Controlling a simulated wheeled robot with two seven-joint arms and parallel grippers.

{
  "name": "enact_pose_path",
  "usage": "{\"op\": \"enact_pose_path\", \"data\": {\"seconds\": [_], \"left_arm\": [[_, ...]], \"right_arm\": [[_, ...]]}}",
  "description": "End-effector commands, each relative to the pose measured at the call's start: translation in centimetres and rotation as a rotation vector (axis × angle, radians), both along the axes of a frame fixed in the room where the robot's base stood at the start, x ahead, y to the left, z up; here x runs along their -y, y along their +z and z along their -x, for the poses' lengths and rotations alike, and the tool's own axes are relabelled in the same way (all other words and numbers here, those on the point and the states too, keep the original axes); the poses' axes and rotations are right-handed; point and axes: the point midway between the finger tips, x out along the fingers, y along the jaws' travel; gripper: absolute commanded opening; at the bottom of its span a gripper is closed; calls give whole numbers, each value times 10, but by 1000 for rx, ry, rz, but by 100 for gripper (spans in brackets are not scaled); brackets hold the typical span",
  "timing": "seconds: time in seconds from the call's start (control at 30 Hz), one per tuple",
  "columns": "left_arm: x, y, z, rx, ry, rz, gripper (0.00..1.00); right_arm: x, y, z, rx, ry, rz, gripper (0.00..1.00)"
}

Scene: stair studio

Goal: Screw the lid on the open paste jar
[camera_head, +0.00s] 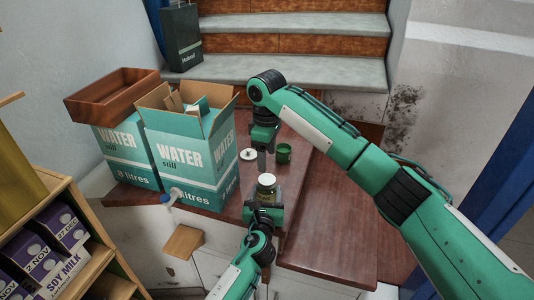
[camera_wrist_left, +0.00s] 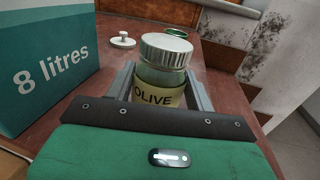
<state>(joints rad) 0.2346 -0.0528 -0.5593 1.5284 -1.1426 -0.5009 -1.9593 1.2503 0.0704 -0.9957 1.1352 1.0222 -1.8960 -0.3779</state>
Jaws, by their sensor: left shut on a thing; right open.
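A glass jar (camera_wrist_left: 163,77) with a yellow label reading OLIVE stands upright, with a silver ridged lid (camera_wrist_left: 166,49) on its mouth. I cannot tell how tightly the lid sits. In the head view the jar (camera_head: 267,193) and its pale top show at the front of the brown surface. My left gripper (camera_head: 266,201) is shut around the jar's body from the front; its fingers (camera_wrist_left: 165,95) flank the label. My right gripper (camera_head: 262,163) points down behind the jar, open and apart from it; its fingertips are small in view.
A white knobbed disc (camera_head: 248,155) and a green cup (camera_head: 284,153) flank my right gripper. Water cartons (camera_head: 190,155) stand close on the left, one under a brown tray (camera_head: 112,94). The brown surface (camera_head: 325,230) is clear at right. Stairs (camera_head: 290,70) rise behind.

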Motion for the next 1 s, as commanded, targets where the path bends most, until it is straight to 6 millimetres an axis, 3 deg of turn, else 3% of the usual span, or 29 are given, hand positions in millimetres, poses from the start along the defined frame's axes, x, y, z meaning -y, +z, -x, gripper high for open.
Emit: {"op": "enact_pose_path", "data": {"seconds": [0.37, 0.8, 1.0], "left_arm": [[0, 0, 0, 0, 0, 0, 0], [0, 0, 0, 0, 0, 0, 0], [0, 0, 0, 0, 0, 0, 0]], "right_arm": [[0, -3, 0, 0, 2, 0, 64], [1, -62, 0, -1, 1, 2, 64], [1, -78, 0, 0, 0, 1, 64]]}}
